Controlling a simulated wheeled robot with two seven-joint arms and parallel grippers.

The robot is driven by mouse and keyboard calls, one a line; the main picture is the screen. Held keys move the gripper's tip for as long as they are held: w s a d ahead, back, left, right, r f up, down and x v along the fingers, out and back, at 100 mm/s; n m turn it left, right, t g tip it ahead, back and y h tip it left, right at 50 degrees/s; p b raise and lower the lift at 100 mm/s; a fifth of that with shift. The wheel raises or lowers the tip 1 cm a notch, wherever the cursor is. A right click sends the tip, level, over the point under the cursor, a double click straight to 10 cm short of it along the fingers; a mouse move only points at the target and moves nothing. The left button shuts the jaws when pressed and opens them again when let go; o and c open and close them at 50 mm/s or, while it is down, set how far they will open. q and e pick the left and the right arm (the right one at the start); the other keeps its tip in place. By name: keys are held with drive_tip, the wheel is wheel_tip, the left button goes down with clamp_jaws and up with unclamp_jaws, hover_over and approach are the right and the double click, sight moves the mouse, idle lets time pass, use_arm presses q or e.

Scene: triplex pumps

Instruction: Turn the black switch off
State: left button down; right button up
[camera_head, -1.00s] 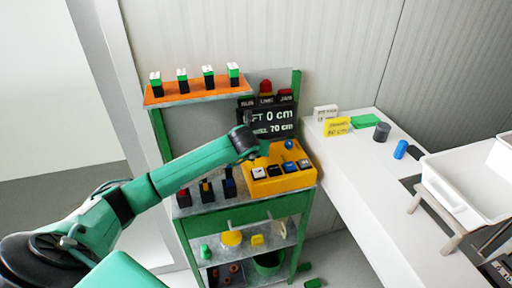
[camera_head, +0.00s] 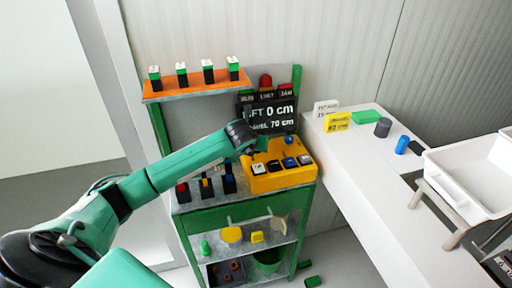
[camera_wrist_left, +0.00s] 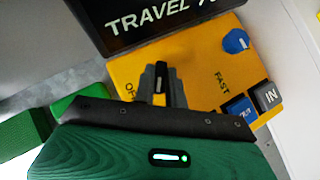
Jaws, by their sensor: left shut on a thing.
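A yellow control box (camera_head: 265,183) stands on the green cart's top, with several push buttons and a blue knob (camera_head: 288,141). In the left wrist view the box's yellow face (camera_wrist_left: 205,75) carries the black switch (camera_wrist_left: 161,70), a blue knob, the word FAST and a partly hidden label starting with "O". My left gripper (camera_wrist_left: 162,90) has its grey fingers closed on both sides of the black switch. In the head view my left gripper (camera_head: 254,148) reaches the box's back left part, and the switch is hidden there. My right gripper is not in view.
A dark display (camera_head: 270,115) stands behind the box, with a red lamp (camera_head: 265,81) above. An orange shelf (camera_head: 195,86) with several green-and-black blocks is at the upper left. Several small switches stand left of the box. A white table (camera_head: 365,185) lies right.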

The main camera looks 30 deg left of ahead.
use_arm(q)
drive_tip(key=m+b, duration=0.1)
drive_tip(key=m+h+b, duration=0.1)
drive_tip(key=b, duration=0.1)
drive_tip(key=shift+a+f+h+b, duration=0.25)
drive_tip(key=shift+f+h+b, duration=0.05)
drive_tip(key=m+h+b, duration=0.1)
drive_tip(key=m+b, duration=0.1)
drive_tip(key=m+h+b, duration=0.2)
drive_tip(key=shift+a+r, duration=0.2)
drive_tip(key=shift+w+r+m+g+h+b, duration=0.15)
drive_tip(key=shift+m+g+h+b, duration=0.7)
drive_tip(key=shift+m+h, duration=0.75)
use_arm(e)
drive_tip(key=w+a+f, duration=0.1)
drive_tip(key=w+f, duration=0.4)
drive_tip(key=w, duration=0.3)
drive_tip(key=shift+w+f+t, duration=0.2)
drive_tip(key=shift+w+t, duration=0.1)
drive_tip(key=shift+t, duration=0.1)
use_arm(q)
drive_tip(key=shift+m+y, duration=0.3)
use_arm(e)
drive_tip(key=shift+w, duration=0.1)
use_arm(q)
drive_tip(key=c, duration=1.4)
unclamp_jaws()
drive_tip(key=shift+c, duration=0.2)
drive_tip(key=shift+a, duration=0.1)
